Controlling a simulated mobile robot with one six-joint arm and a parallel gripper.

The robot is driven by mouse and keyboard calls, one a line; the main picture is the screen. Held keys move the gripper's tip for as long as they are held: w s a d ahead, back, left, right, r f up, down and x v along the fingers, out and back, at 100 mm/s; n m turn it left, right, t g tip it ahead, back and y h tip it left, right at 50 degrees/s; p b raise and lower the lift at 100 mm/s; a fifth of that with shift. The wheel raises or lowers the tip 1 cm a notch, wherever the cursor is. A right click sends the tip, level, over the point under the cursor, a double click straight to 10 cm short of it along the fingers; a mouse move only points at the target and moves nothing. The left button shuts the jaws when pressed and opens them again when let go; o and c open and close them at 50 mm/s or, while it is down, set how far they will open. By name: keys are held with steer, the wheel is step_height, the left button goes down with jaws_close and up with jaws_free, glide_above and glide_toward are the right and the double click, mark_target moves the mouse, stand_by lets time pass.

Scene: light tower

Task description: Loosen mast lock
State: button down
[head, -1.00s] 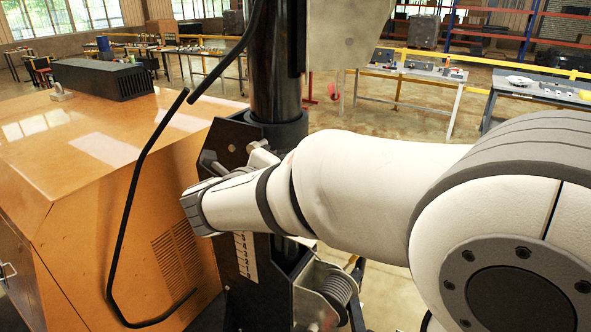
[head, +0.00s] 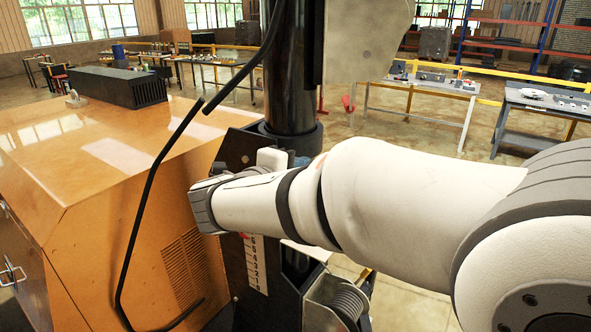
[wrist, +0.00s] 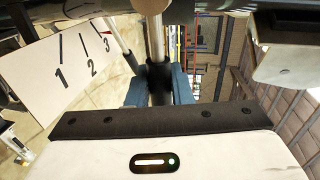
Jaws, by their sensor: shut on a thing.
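The black mast (head: 291,70) stands upright in its collar (head: 290,138) in the head view. The lock parts at its foot are largely hidden behind my white wrist. In the wrist view, a bright metal rod (wrist: 156,38) with a dark sleeve, likely the lock handle, runs between the blue-grey fingers of my gripper (wrist: 158,92). My gripper is shut on it.
An orange cabinet (head: 90,190) stands close on the left, with a bent black cable (head: 140,230) in front of it. A cable spool (head: 349,302) sits low beside the mast base. Worktables (head: 425,85) and a yellow rail lie farther back.

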steer(key=shift+r, duration=0.15)
steer(key=c, duration=1.3)
jaws_free()
steer(key=shift+c, duration=0.2)
steer(key=b+v, duration=0.1)
steer(key=v, duration=0.6)
steer(key=shift+s+a+b, duration=0.2)
steer(key=shift+s+b, duration=0.1)
steer(key=shift+b, duration=0.05)
